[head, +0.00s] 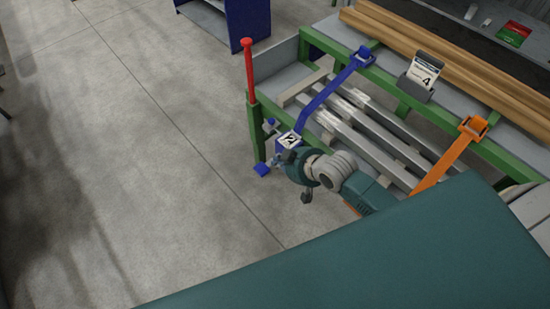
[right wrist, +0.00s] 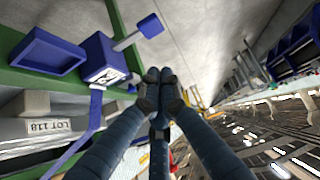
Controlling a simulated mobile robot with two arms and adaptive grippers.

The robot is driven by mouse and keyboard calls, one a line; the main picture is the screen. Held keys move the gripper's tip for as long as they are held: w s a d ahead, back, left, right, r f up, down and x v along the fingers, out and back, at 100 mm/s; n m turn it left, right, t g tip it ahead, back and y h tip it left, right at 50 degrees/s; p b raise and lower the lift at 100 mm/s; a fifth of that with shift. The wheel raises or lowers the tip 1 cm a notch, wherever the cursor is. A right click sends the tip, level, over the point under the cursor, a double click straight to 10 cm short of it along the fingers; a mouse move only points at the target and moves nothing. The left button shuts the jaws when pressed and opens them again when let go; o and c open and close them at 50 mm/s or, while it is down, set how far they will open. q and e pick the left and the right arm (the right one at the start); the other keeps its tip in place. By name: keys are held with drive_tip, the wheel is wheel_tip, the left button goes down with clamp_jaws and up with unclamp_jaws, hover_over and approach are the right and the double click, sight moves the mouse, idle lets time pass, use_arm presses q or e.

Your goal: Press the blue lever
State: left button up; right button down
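A blue box with a white number label (head: 288,141) is at the end of a blue bar at the green table's corner. It also shows in the right wrist view (right wrist: 104,60). There a blue lever (right wrist: 150,26), a grey rod with a blue end block, sticks out from this box. A blue block (head: 262,169) beside the box in the head view looks like that end. My right gripper (right wrist: 161,88) has its fingertips together and appears empty, below and right of the lever, apart from it in the picture. In the head view my right gripper (head: 287,160) is close by the box. My left gripper is not in view.
A red-topped post (head: 248,70) stands at the table corner. An orange bar (head: 448,157) crosses the table further right. Grey metal bars (head: 365,130) and wooden beams (head: 440,65) lie on the table. The concrete floor at left is clear.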

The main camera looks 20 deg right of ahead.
approach(257, 166)
wheel_tip(257, 166, up, 2)
drive_tip(key=w, duration=0.2)
drive_tip(key=f, duration=0.1)
drive_tip(key=w+f, duration=0.1)
drive_tip(key=f, duration=0.1)
drive_tip(key=a+f, duration=0.1)
drive_tip(key=shift+w+f+b, duration=0.25)
drive_tip(key=shift+b, duration=0.15)
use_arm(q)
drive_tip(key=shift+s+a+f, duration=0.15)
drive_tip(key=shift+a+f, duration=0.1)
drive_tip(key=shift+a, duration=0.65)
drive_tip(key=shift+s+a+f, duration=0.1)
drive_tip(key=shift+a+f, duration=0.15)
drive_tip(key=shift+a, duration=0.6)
use_arm(e)
drive_tip(key=shift+f, duration=0.55)
